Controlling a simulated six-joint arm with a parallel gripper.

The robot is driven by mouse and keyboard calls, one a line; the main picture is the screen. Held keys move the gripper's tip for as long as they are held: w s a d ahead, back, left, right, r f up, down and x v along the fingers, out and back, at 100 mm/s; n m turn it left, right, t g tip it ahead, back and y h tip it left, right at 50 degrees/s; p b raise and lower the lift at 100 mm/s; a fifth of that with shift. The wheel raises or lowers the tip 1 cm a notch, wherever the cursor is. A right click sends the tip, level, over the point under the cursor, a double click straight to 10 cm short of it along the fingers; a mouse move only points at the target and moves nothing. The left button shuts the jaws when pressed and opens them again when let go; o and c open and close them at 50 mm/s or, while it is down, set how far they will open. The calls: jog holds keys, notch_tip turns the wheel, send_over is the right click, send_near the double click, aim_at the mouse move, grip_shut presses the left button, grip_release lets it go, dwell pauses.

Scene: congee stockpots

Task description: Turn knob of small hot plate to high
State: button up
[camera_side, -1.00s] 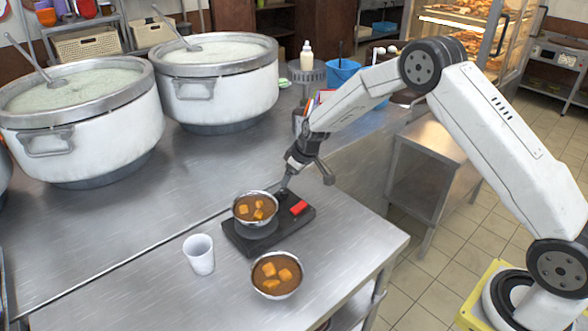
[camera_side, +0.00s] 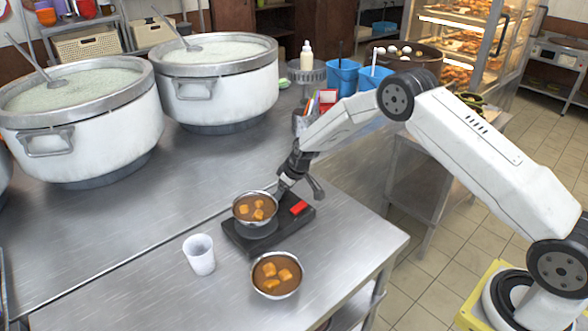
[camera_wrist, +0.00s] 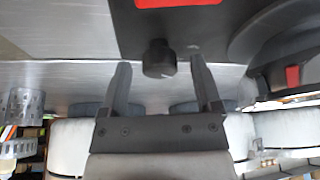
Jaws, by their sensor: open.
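The small hot plate (camera_side: 240,240) is a flat black unit on the steel table, with a red patch (camera_side: 299,208) on its top right. A metal bowl of brown food with orange cubes (camera_side: 255,207) sits on its burner. In the wrist view the dark round knob (camera_wrist: 158,58) sticks out of the hot plate's edge. My gripper (camera_wrist: 163,75) is open, with one finger on each side of the knob and a visible gap on both sides. In the side view my gripper (camera_side: 283,187) is at the hot plate's back edge, and the knob is hidden there.
A second bowl of the same food (camera_side: 277,275) and a white cup (camera_side: 199,254) stand on the table in front of the hot plate. Two large stockpots (camera_side: 80,130) stand at the back left. Blue containers (camera_side: 343,76) stand behind my arm.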

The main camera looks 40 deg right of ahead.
grip_shut()
jog(key=shift+n+y, duration=0.3)
jog(key=shift+n, duration=0.4)
jog(key=shift+w+d+n+g+y, duration=0.1)
jog(key=shift+n+g+y, duration=0.25)
jog(key=shift+n, duration=0.75)
jog(key=shift+n+g+y, duration=0.25)
jog(key=shift+n+y, duration=0.1)
jog(key=shift+n, duration=0.75)
grip_release()
